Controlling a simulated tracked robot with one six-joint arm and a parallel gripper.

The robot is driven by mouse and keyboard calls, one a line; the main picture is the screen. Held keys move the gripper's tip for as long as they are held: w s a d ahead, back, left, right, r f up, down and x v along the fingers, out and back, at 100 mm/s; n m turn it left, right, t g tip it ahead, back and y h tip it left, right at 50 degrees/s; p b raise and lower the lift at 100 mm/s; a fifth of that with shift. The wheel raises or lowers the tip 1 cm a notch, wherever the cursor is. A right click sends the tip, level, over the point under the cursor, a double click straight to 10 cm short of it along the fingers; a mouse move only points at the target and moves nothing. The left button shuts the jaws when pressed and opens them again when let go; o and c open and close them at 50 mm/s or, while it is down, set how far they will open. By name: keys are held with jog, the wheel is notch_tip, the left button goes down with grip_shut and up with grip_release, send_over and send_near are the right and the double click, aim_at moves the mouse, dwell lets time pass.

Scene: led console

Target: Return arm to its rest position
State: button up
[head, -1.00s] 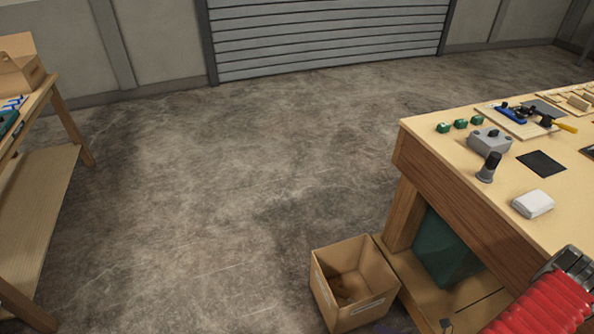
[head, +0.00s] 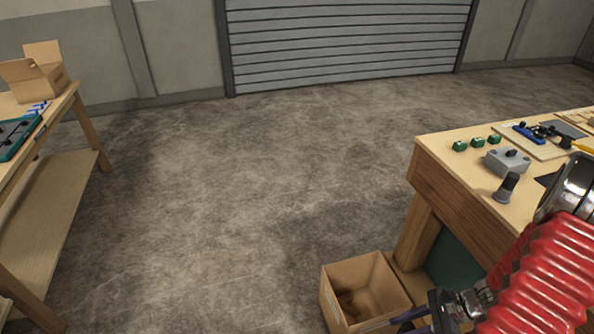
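My arm enters at the lower right as a red ribbed sleeve with a shiny metal joint, in front of the right workbench (head: 470,195). What looks like part of my gripper (head: 415,316), dark with a purplish finger-like piece, shows at the bottom edge near the open cardboard box (head: 370,285). It is mostly cut off by the frame, so I cannot tell whether it is open or shut, or holds anything.
The right bench carries green blocks (head: 477,142), a grey switch box (head: 507,161) and a dark knobbed post (head: 507,188). A left bench (head: 55,215) holds an open carton (head: 38,75) and a teal tray (head: 18,133). The concrete floor between is clear up to a roller shutter (head: 350,40).

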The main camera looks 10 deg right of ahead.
jog(key=a+r+n+t+h, duration=0.1)
jog(key=a+r+n+h, duration=0.2)
jog(key=r, duration=0.9)
jog(key=a+r+n+t+h, duration=0.1)
jog(key=a+r+n+h, duration=0.2)
jog(key=a+r+n, duration=0.6)
jog(key=a+r+n+t+h, duration=0.1)
jog(key=a+r+n+h, duration=0.1)
jog(key=a+r+n, duration=0.4)
notch_tip(320, 180, up, 9)
jog(key=n, duration=0.4)
jog(key=shift+t+h, duration=0.3)
jog(key=shift+h, duration=0.1)
jog(key=shift+w+f, duration=0.1)
